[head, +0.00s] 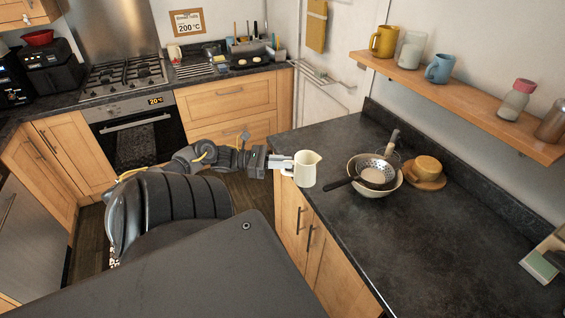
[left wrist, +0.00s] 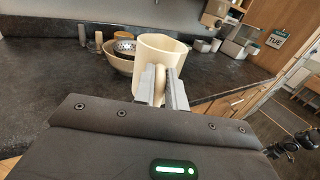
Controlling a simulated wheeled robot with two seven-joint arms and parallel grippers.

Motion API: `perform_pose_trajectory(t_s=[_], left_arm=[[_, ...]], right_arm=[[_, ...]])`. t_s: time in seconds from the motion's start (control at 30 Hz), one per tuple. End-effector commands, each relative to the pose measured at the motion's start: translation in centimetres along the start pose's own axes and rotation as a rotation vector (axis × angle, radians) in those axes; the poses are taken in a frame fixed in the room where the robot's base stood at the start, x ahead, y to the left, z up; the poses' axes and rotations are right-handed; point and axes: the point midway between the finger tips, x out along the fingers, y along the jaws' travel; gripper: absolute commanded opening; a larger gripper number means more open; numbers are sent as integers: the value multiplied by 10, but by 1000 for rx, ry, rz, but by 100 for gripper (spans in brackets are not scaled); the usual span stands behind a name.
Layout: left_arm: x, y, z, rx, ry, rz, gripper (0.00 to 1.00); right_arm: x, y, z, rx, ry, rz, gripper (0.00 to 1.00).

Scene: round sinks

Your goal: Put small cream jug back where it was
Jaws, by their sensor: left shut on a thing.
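The small cream jug (head: 306,170) is upright near the left end of the dark counter, over or close to its edge. My left gripper (head: 284,165) is shut on the jug's handle from the left. In the left wrist view the jug (left wrist: 158,55) stands ahead of me, with its handle between the two fingers of the left gripper (left wrist: 160,90). I cannot tell whether the jug's base touches the counter. My right gripper is not in view.
A bowl (head: 376,185) with a metal strainer (head: 372,166) sits on the counter (head: 420,250) right of the jug. A mustard cup (head: 427,168) on a saucer is beyond. A wooden shelf (head: 455,92) holds mugs and jars above. The counter's near part is clear.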

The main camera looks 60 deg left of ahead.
Motion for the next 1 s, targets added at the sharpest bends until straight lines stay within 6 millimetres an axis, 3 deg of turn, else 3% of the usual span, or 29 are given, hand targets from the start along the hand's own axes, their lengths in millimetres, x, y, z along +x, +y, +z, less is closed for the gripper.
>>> perform_pose_trajectory(t_s=[0.47,0.77,1.0], left_arm=[[39,-40,10,2,-2,-58,0],[84,-86,21,2,-3,-122,0],[136,-139,34,3,-6,-198,0]], right_arm=[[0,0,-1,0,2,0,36],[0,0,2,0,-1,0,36],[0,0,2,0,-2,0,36]])
